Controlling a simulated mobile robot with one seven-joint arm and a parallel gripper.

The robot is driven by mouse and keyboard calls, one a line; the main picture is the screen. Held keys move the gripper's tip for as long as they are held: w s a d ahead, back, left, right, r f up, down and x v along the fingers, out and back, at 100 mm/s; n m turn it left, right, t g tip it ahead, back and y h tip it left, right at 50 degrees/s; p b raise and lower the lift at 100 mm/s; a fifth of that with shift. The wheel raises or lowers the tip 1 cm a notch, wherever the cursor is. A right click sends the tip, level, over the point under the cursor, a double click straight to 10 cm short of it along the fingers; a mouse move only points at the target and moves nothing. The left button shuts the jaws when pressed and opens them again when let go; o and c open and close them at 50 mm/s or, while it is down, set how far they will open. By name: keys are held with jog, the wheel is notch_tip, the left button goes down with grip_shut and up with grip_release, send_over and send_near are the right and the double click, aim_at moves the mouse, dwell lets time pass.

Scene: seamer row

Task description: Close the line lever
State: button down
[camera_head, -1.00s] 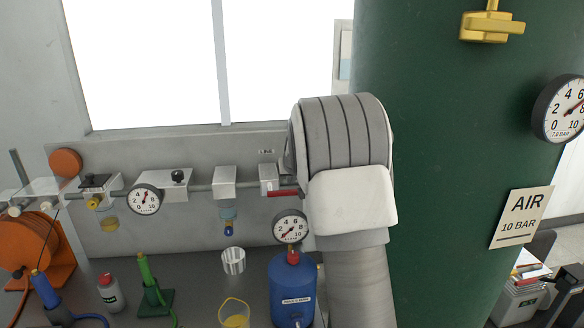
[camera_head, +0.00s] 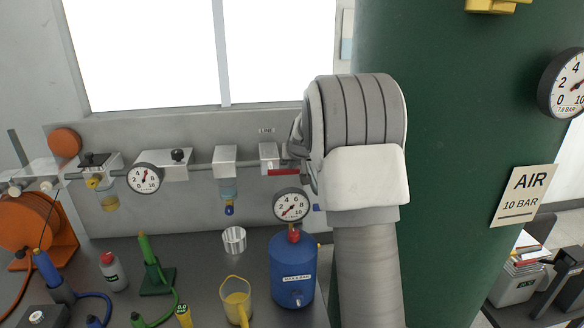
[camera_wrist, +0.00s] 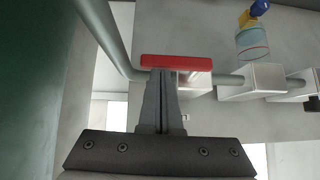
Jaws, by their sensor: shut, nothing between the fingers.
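The line lever is a red bar (camera_head: 284,172) on a white valve block (camera_head: 268,154) on the pipe along the back panel. In the wrist view the red lever (camera_wrist: 176,62) lies crosswise just beyond my fingertips, roughly level. My gripper (camera_wrist: 163,76) is shut and empty, its fingers pointing at the lever's underside as pictured. I cannot tell if they touch it. In the head view my gripper (camera_head: 298,153) is partly hidden by my own wrist and sits at the lever's right end.
A large green tank (camera_head: 450,150) stands close on the right of my arm. A blue canister (camera_head: 292,270), a gauge (camera_head: 291,205), a metal cup (camera_head: 234,240) and a yellow jug (camera_head: 237,300) stand below. A filter bowl (camera_head: 228,188) hangs left of the lever.

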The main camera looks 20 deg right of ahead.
aim_at(294, 174)
jog(key=shift+d+f+b, duration=0.1)
jog(key=shift+f+b, duration=0.15)
jog(key=shift+b, duration=0.45)
jog(key=f+b, duration=0.1)
jog(key=b, duration=0.2)
jog(key=m+y+b, duration=0.1)
jog(key=b, duration=0.2)
jog(key=shift+s+d+f+t+y, duration=0.1)
jog(key=shift+d+f+t+y, duration=0.2)
jog(key=shift+f, duration=0.05)
jog(key=y+b, duration=0.1)
jog(key=b, duration=0.2)
jog(key=shift+d+f+m, duration=0.1)
jog(key=shift+f+m, duration=0.25)
jog(key=shift+m, duration=0.05)
jog(key=f+b, duration=0.1)
jog(key=b, duration=0.1)
jog(key=shift+b, duration=0.3)
jog(key=shift+f, duration=0.1)
